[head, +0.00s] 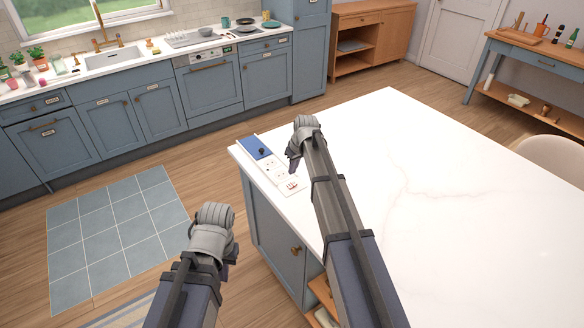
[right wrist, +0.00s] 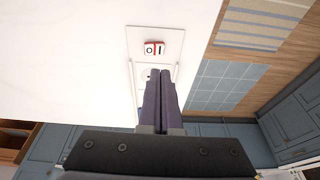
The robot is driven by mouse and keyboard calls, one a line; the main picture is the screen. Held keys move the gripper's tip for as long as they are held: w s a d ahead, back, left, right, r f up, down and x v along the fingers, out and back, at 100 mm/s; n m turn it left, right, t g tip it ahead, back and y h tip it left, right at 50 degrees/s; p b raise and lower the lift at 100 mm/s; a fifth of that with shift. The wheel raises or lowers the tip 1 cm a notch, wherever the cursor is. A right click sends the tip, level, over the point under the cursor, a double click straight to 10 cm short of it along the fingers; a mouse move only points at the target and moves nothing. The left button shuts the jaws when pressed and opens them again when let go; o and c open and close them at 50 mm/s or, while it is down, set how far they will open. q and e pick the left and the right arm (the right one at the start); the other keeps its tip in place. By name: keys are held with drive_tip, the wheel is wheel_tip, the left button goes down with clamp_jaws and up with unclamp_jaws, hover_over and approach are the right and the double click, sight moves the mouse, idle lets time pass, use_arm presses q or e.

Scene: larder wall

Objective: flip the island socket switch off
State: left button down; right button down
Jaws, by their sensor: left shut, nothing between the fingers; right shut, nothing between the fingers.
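The island socket plate (head: 273,170) is a pale strip set along the left edge of the white island top. Its switch (head: 292,185) is at the near end, and in the right wrist view the switch (right wrist: 153,49) is a small white rocker with red edging, marked O and I. My right gripper (head: 292,168) is over the plate, close to the switch. In the right wrist view its shut fingers (right wrist: 160,72) cover part of a round socket just beside the switch; contact cannot be told. My left gripper (head: 233,256) is shut and empty, left of the island, its fingers mostly hidden.
A blue panel with a dark knob (head: 257,149) adjoins the plate's far end. The rest of the island top (head: 430,200) is clear. Blue cabinets with a sink counter (head: 130,65) line the far wall. A grey-blue tiled mat (head: 118,235) lies on the floor to the left.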

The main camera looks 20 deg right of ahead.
drive_tip(key=p+v, duration=0.5)
drive_tip(key=v, duration=0.1)
drive_tip(key=shift+r, duration=0.35)
drive_tip(key=shift+d, duration=0.15)
drive_tip(key=b, duration=1.2)
approach(293, 183)
drive_tip(key=shift+h, duration=0.3)
drive_tip(key=x, duration=0.3)
drive_tip(key=a+x, duration=0.1)
drive_tip(key=x, duration=0.1)
drive_tip(key=shift+f, duration=0.15)
drive_tip(key=shift+d+f+b, duration=0.2)
drive_tip(key=shift+f+b, duration=0.4)
